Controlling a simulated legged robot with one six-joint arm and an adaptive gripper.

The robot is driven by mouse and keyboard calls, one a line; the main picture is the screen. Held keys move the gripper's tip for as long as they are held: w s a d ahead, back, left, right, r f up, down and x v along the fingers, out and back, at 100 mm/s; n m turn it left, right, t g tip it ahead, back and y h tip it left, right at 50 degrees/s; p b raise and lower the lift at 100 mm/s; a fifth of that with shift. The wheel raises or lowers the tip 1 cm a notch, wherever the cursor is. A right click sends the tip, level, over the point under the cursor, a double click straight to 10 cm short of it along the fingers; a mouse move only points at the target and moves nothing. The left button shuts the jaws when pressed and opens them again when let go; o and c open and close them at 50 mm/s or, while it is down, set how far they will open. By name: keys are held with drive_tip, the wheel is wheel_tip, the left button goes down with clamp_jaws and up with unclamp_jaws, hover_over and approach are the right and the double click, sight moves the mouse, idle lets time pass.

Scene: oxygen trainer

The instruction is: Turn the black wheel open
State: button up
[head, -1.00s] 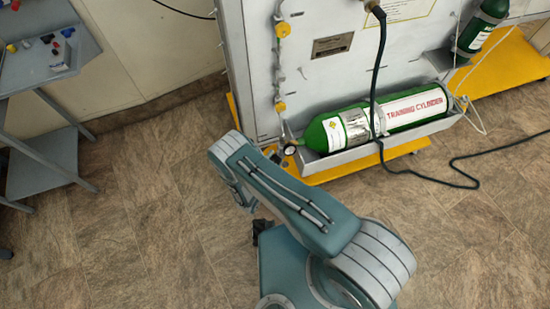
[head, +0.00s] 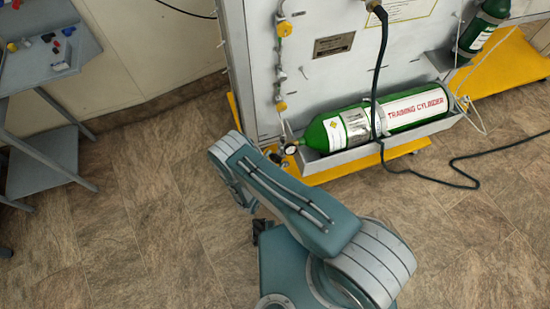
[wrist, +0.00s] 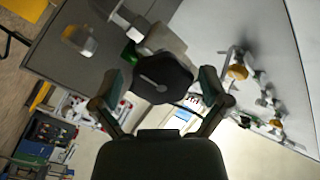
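The black wheel (wrist: 165,80) is large and close in the wrist view, on a grey valve body (wrist: 160,42). My gripper (wrist: 160,88) is open, with one finger to the left and one to the right of the wheel. I cannot tell whether either finger touches it. A bit of green shows beside the valve. In the head view the green training cylinder (head: 345,128) lies in a grey tray on the panel, with a round gauge (head: 290,148) at its left end. My arm hides the gripper there, and the wheel is not clear.
A black hose (head: 378,75) hangs in front of the cylinder and runs right along the floor. Yellow fittings (head: 283,30) stand out from the panel. A yellow base (head: 330,172) edges the panel's foot. A grey cart (head: 50,65) stands at left. Floor between is clear.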

drive_tip(key=shift+r, duration=0.1)
drive_tip(key=v, duration=1.2)
idle(0.4)
